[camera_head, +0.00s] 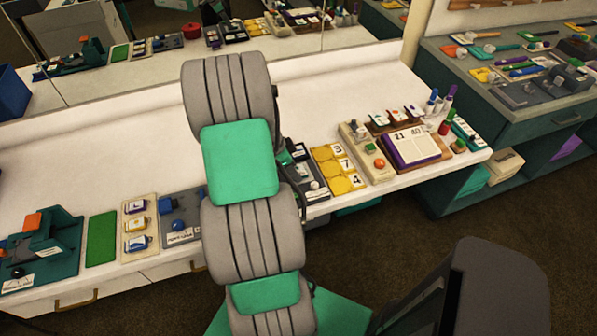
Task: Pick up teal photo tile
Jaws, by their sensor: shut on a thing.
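My grey arm with green pads rises through the middle of the view and covers part of the counter. My gripper cannot be made out; it seems to be hidden behind the arm. I cannot pick out the teal photo tile for certain, nor see what the jaws hold. A flat plain green panel (101,239) lies on the counter left of the arm, with no gripper at it.
On the white counter (80,160) stand a teal device with an orange block (41,246), a board with several small tiles (139,227), yellow number tiles (339,168) and a calendar (408,146). A mirror runs behind. A dark side table (480,140) stands at right.

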